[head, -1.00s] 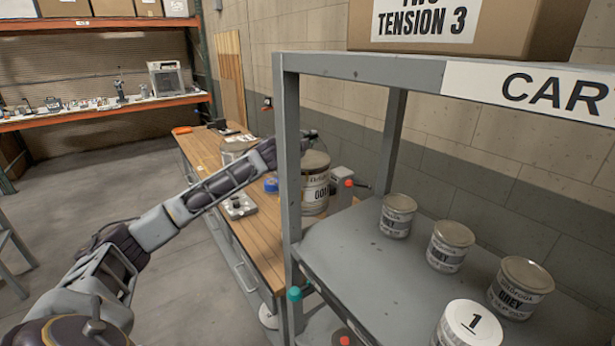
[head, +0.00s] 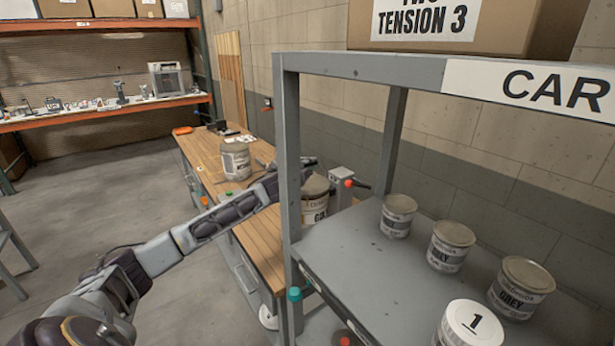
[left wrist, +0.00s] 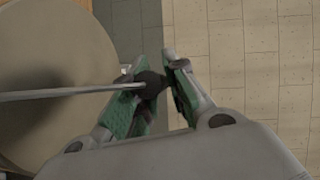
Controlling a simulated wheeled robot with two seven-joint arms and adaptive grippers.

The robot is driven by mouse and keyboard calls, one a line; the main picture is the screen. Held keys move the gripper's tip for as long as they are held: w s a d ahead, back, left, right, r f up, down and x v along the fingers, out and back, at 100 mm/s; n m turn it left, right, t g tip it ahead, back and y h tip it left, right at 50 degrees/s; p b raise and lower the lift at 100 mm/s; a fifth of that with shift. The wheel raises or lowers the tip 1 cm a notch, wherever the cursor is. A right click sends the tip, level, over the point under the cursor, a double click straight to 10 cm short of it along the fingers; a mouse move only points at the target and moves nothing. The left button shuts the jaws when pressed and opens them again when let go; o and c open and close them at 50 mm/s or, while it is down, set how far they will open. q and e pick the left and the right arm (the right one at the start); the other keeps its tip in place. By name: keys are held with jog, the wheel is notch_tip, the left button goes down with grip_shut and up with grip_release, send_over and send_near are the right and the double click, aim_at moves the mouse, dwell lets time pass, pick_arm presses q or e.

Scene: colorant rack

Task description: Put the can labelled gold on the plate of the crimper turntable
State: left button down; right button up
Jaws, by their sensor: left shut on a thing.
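The gold can (head: 315,207), a grey can with a partly readable "GOL" label, is behind the cart post at the right side of the bench. Its base is hidden. Its pale round lid also shows in the left wrist view (left wrist: 55,75). My left gripper (head: 308,163) is above the can, partly behind the post. In the left wrist view its green-padded fingers (left wrist: 158,85) are shut on a dark grip at the end of a thin rod crossing the lid, apparently the can's handle. I cannot make out the turntable plate. My right gripper is not in view.
Another labelled can (head: 236,162) stands on the wooden bench (head: 262,245). A grey device with a red knob (head: 347,184) is just right of the gold can. The cart (head: 345,250) holds several cans and its post (head: 287,160) stands close to my left arm.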

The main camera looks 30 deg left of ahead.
aim_at(308, 183)
pick_arm(q)
jog(key=shift+f, duration=2.15)
jog(key=c, duration=1.4)
grip_release()
jog(key=shift+f, duration=0.1)
jog(key=shift+s, duration=0.1)
jog(key=shift+s+d+r+b, duration=0.15)
jog(key=shift+s+b, duration=0.1)
jog(key=shift+s, duration=1)
jog(key=shift+s+d+r+b, duration=0.15)
jog(key=shift+s+b, duration=0.15)
jog(key=shift+s, duration=0.9)
jog(key=shift+s+d+r+b, duration=0.15)
jog(key=shift+s+b, duration=0.1)
jog(key=shift+s, duration=1)
jog(key=shift+s+d+r+b, duration=0.15)
jog(key=shift+s+b, duration=0.05)
jog(key=shift+s, duration=0.9)
jog(key=shift+s+d+r+b, duration=0.1)
jog(key=shift+s+r+b, duration=0.05)
jog(key=shift+s, duration=0.9)
